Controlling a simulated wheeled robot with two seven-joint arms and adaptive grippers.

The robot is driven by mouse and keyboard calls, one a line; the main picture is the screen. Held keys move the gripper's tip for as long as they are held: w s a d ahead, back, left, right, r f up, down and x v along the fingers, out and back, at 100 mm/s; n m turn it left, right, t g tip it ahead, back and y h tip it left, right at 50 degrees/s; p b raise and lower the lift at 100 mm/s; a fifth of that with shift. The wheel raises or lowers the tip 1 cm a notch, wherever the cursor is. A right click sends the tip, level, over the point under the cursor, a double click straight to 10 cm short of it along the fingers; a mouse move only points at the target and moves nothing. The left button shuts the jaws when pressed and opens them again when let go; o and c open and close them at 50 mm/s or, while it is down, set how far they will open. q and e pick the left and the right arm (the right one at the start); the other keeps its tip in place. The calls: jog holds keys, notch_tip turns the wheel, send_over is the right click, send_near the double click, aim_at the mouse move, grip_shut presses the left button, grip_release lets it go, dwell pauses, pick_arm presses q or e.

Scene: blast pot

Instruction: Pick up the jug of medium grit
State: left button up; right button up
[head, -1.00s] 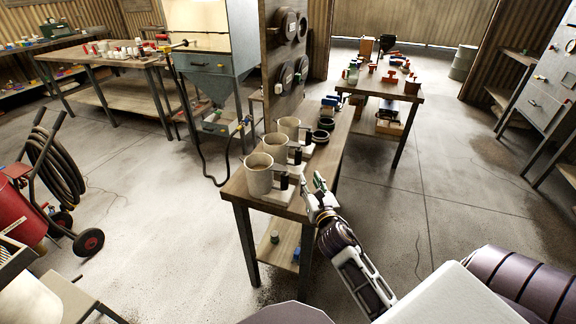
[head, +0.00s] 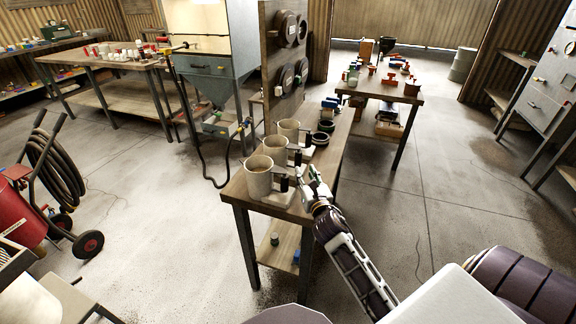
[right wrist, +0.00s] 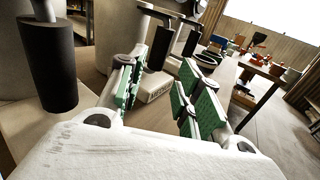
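Three cream jugs with dark upright handles stand in a row on the wooden bench: a near one (head: 258,180), a middle one (head: 276,151) and a far one (head: 289,130). Their base blocks carry labels. The block between my fingers in the right wrist view (right wrist: 157,88) has lettering that is hard to read, perhaps "MEDIUM"; it appears to belong to the middle jug. My right gripper (head: 312,180) is open and empty at the bench's right edge, beside the near and middle handles. Its green pads (right wrist: 160,95) stand apart, with a dark handle (right wrist: 160,48) beyond them. My left gripper is not in view.
The near jug's thick black handle (right wrist: 50,65) stands close on the left in the right wrist view. Dark rings (head: 322,137) lie behind the jugs. An upright board (head: 283,80) stands along the bench's left side. Floor to the right is open.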

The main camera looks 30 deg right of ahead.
aim_at(299, 163)
jog(key=shift+x, duration=2.05)
jog(key=shift+w, duration=0.1)
jog(key=shift+b+x, duration=0.35)
jog(key=shift+x, duration=2.1)
jog(key=shift+a+f, duration=0.15)
grip_shut()
